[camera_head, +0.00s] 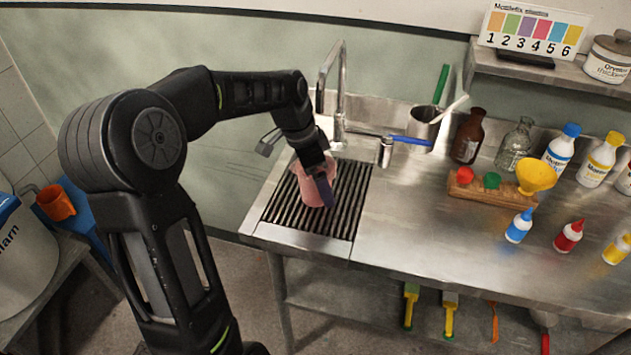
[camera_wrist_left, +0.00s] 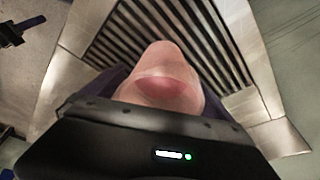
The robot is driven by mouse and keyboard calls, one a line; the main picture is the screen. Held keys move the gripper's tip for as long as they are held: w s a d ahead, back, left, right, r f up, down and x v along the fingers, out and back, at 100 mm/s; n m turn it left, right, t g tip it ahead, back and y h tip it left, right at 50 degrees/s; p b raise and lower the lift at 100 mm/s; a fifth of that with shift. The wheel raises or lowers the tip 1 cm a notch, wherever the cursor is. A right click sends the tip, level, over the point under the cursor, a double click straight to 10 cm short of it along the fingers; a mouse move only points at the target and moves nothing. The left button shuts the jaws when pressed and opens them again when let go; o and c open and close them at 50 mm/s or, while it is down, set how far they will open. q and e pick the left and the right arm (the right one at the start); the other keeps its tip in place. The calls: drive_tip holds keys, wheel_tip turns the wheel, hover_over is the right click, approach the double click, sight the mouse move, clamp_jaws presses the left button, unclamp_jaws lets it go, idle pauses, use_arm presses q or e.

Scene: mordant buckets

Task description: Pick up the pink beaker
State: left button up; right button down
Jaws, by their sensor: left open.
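The pink beaker (camera_head: 311,190) stands on the dark slatted drain grate (camera_head: 345,213) at the left end of the steel bench. My left gripper (camera_head: 322,188) is at the beaker, pointing down, and one finger shows in front of its right side. In the left wrist view the beaker (camera_wrist_left: 170,78) is just beyond the gripper body, with some reddish content or base showing inside. The jaws are open around or beside it; the fingers are mostly hidden there, and contact cannot be told. My right gripper is in neither view.
A tap (camera_head: 338,95) rises behind the grate, and a blue-handled lever (camera_head: 405,140) sticks out to its right. A steel pot (camera_head: 424,124) with tools and a brown bottle (camera_head: 468,137) stand at the back. Small bottles and a wooden rack (camera_head: 490,197) are to the right. The front middle bench is clear.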

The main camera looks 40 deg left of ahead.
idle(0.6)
use_arm(q)
drive_tip(key=c, duration=1.7)
